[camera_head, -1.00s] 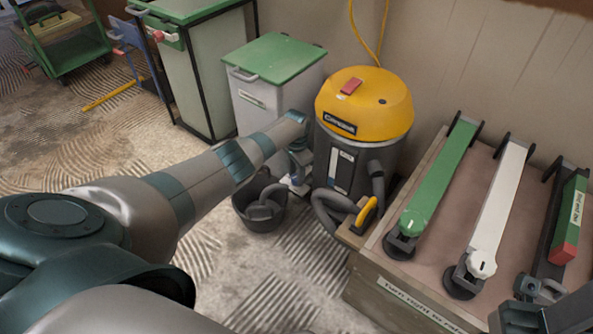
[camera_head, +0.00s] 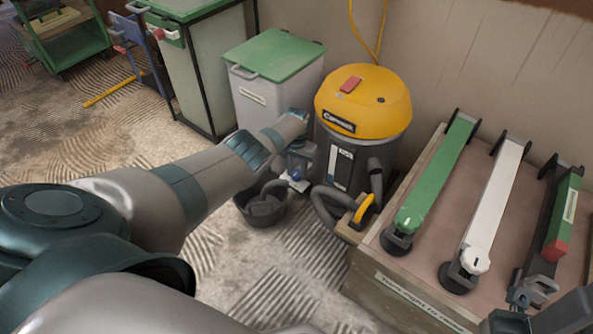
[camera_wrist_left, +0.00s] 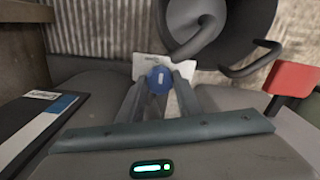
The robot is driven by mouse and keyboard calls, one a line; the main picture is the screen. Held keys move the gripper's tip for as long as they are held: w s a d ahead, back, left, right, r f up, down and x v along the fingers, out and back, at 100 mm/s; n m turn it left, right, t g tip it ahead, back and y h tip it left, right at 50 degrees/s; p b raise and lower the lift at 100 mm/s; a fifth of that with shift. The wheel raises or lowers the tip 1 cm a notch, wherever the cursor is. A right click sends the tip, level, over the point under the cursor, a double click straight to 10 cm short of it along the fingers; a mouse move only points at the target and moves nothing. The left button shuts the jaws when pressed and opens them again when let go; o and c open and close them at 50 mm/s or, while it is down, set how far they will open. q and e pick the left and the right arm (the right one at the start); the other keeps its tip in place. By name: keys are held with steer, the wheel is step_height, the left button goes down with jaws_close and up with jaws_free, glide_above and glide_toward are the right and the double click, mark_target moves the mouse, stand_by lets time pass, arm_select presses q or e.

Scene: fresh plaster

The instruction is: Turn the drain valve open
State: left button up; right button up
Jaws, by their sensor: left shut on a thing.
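The drain valve is a round blue knob (camera_wrist_left: 159,80) with a pale mark, in front of a white plate (camera_wrist_left: 148,66) in the left wrist view. In the head view the knob (camera_head: 296,174) shows low beside the yellow-topped grey vacuum (camera_head: 362,110). My left gripper (camera_wrist_left: 160,84) is shut on the knob, one finger at each side. The pale mark runs roughly up and down in the wrist view. My right gripper (camera_head: 530,296) is at the lower right of the head view, and its fingers are too unclear to judge.
A dark bucket (camera_head: 262,212) stands on the floor just below the valve. A grey hose (camera_head: 330,208) curls beside it. A wooden bench (camera_head: 372,283) with green and white levers stands at the right. A green-lidded bin (camera_head: 262,102) is behind my left arm.

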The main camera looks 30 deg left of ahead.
arm_select(q)
steer(key=o, duration=1)
steer(key=shift+o, duration=0.2)
steer(key=shift+r, duration=0.1)
